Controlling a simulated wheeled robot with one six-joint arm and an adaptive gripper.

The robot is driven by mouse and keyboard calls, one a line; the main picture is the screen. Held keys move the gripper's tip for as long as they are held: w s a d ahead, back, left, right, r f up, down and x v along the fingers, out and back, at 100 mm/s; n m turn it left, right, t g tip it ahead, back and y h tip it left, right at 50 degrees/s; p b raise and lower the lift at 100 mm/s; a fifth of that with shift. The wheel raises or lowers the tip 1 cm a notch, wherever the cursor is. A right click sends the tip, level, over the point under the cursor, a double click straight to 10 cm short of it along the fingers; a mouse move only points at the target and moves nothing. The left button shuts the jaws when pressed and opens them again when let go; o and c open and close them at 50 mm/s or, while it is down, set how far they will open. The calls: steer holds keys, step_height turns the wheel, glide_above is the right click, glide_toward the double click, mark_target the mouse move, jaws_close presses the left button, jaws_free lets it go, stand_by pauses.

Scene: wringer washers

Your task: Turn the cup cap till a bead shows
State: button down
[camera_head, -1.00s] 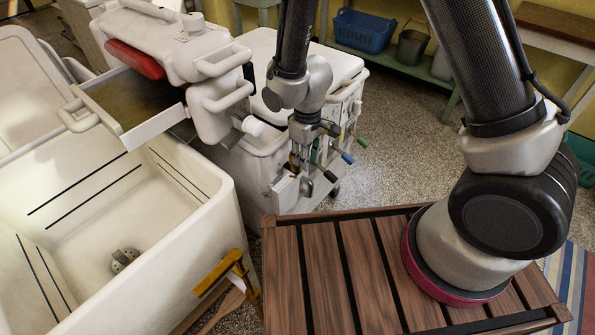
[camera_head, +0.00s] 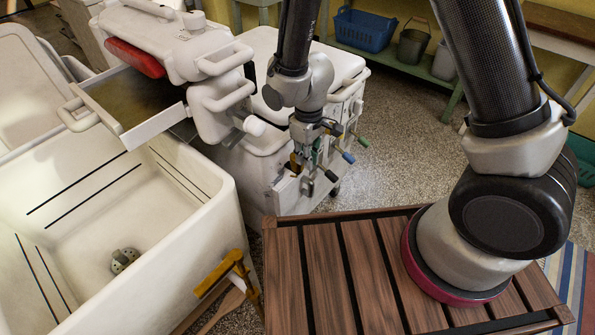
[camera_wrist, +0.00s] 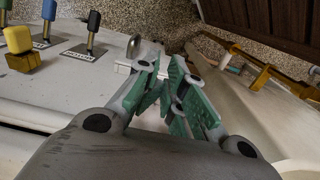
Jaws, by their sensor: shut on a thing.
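My gripper (camera_wrist: 163,82) points down at the front panel of the white washer (camera_head: 300,195), beside its levers. Its green-padded fingers are close together on a small thing, which I take to be the cup cap; the fingers hide it almost wholly. It also shows in the head view (camera_head: 306,165), with a small orange-brown part at its left side. A pale grey block and a silvery round knob (camera_wrist: 133,46) lie just past the fingertips in the wrist view. I cannot make out any bead.
Levers with black (camera_head: 331,176), blue (camera_head: 348,157) and green (camera_head: 362,143) grips stand right of my gripper. A yellow-knobbed lever (camera_wrist: 20,45) shows in the wrist view. A white tub (camera_head: 200,240) with a yellow clamp (camera_head: 218,273) is left; a slatted wooden top (camera_head: 370,270) is in front.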

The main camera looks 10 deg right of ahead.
step_height(320, 180, up, 4)
steer(key=shift+r, duration=0.15)
stand_by(0.3)
step_height(320, 180, down, 6)
steer(key=w+d, duration=0.1)
stand_by(0.7)
